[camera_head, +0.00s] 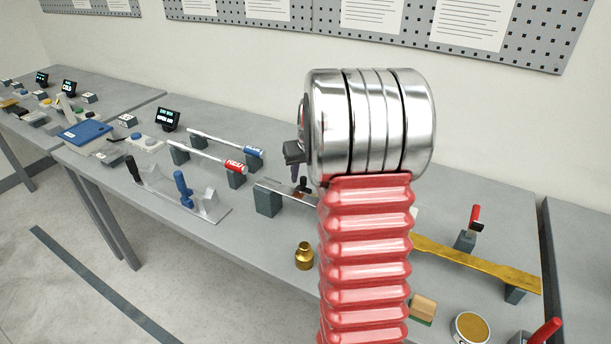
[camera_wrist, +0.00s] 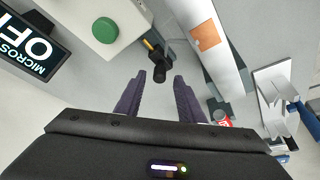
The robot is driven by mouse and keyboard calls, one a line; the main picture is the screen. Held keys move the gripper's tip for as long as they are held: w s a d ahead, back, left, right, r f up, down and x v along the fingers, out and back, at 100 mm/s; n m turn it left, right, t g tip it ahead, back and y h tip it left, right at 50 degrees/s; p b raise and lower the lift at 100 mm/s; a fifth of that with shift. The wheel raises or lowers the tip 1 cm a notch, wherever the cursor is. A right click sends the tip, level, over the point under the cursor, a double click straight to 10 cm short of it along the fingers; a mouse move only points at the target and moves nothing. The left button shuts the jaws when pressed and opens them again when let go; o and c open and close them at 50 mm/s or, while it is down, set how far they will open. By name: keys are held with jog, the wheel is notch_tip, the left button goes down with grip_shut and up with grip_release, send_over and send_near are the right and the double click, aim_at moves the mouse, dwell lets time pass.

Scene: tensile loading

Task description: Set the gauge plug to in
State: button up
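A small black piece with a yellow strip (camera_wrist: 157,55) lies ahead of my gripper in the wrist view. It may be the gauge plug, but I cannot tell for sure, nor whether it is in or out. My gripper (camera_wrist: 160,78) is open, its two purple fingers apart on either side of the near end of this piece. No contact can be made out. In the head view my gripper (camera_head: 295,176) shows small and dark over the bench, partly hidden behind my arm. The spot under it is mostly hidden there.
A pale box with a green button (camera_wrist: 105,31) and a display reading OFF (camera_wrist: 36,47) are at left in the wrist view. A pale bar with an orange patch (camera_wrist: 207,37) lies right. In the head view, a brass weight (camera_head: 304,257) and yellow bar (camera_head: 475,263) stand on the bench.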

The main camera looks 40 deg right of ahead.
jog(key=shift+x, duration=0.8)
grip_shut()
